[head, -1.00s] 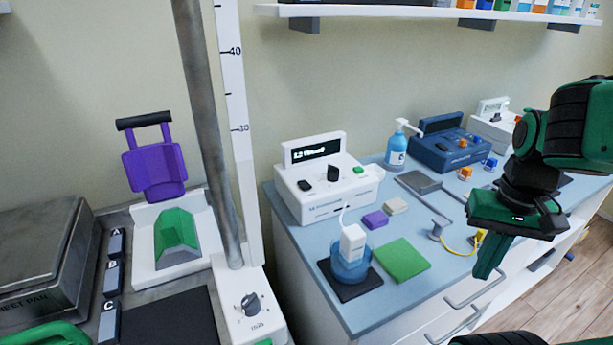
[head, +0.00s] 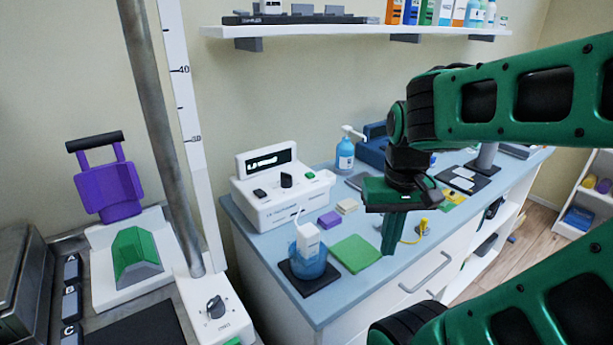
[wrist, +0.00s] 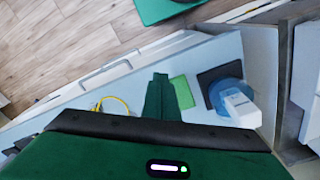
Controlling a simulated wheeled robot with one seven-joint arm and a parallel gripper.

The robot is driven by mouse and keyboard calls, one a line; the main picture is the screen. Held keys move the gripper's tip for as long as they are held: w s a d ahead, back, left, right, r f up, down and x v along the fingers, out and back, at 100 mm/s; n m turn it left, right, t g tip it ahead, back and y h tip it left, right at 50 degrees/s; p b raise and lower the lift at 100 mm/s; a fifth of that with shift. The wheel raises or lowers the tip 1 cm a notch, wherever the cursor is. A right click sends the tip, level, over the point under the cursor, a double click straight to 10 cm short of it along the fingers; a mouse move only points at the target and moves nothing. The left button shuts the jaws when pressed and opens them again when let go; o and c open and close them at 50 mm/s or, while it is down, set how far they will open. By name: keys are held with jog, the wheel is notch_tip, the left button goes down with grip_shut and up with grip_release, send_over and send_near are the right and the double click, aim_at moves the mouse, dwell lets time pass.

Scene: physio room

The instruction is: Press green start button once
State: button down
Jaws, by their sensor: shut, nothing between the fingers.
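A white device (head: 280,196) with a lit display, a black knob and a black switch stands at the back left of the blue counter. A small green button (head: 310,175) sits on its top right; its label is too small to read. Another green patch (head: 233,341) shows at the bottom edge on the white column base. My gripper (head: 389,250) is shut and empty, pointing down over the counter, to the right of the device and apart from it. In the wrist view my gripper's fingers (wrist: 160,82) are together; the device is not visible there.
A blue beaker (head: 308,265) holding a white probe stands on a black mat, beside a green pad (head: 355,254). A pump bottle (head: 345,153) stands behind. A shelf (head: 350,30) hangs above; a metal pole (head: 160,140) stands left.

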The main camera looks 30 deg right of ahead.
jog(key=w+d+r+n+t+h, duration=0.1)
jog(key=w+d+r+h, duration=0.15)
jog(key=w, duration=0.65)
jog(key=w+d+r+n+t+h, duration=0.1)
jog(key=w+d+r+n+t, duration=0.15)
jog(key=w, duration=0.65)
notch_tip(320, 180, up, 6)
jog(key=n+t+h, duration=0.3)
send_over(309, 176)
jog(key=shift+w+m+g, duration=0.15)
jog(key=shift+m+g, duration=0.1)
jog(key=shift+m, duration=0.1)
jog(key=shift+f, duration=4.4)
jog(key=shift+f, duration=0.8)
jog(key=shift+r, duration=0.9)
